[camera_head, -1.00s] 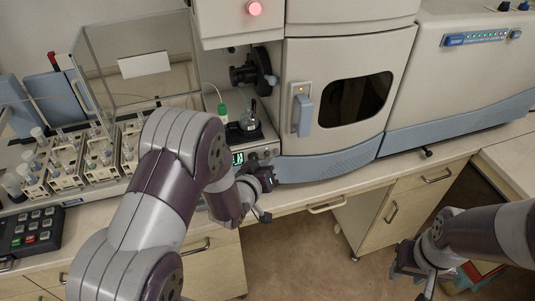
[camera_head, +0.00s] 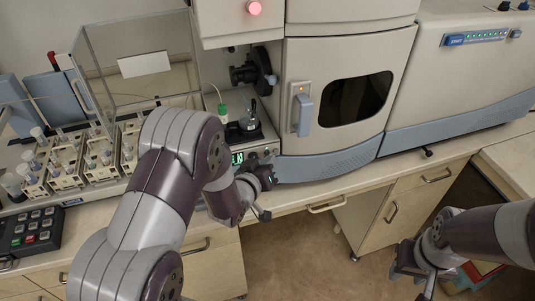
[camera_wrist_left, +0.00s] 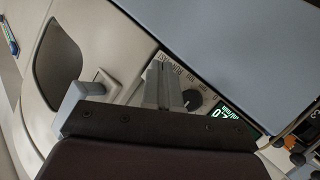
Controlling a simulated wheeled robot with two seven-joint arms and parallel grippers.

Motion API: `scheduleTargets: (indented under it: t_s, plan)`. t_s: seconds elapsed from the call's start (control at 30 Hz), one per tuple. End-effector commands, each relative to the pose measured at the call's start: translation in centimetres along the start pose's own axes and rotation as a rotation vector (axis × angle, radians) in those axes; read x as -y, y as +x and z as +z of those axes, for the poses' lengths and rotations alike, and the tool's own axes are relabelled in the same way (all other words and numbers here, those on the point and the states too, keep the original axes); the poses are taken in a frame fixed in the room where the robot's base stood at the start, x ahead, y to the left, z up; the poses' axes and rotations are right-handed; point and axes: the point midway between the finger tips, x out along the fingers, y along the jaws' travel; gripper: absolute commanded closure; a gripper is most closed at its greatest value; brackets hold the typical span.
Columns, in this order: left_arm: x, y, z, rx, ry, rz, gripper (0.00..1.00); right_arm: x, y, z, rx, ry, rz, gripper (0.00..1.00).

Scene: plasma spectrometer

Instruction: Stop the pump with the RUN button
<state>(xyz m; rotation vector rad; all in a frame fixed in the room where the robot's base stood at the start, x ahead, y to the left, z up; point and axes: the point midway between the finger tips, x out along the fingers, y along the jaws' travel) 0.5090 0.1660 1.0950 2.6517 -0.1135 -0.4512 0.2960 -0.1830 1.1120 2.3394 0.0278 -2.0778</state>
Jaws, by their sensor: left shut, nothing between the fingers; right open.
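The RUN button cannot be made out; the fingers cover part of the panel. Whether the fingertips touch the panel is unclear. My right gripper (camera_head: 412,276) is open and empty, low at the right.
The instrument door has a blue handle (camera_head: 304,115). Racks of vials (camera_head: 65,160) and a keypad (camera_head: 31,232) are at the left. The counter's front edge runs below the left gripper.

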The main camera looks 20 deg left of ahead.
Motion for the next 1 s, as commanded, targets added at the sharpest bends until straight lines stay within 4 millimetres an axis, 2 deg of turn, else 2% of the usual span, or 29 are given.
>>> scheduleTargets:
  t_s: [0.67,1.0]
  plan:
    - [0.37,0.54,-0.4,-0.001,0.0,0.0,1.0,0.0,0.22,0.03,0.0,0.0,0.0,0.57]
    - [-0.2,-0.24,0.19,0.0,-0.001,0.0,1.0,0.0,0.21,0.03,0.0,0.0,0.0,0.57]
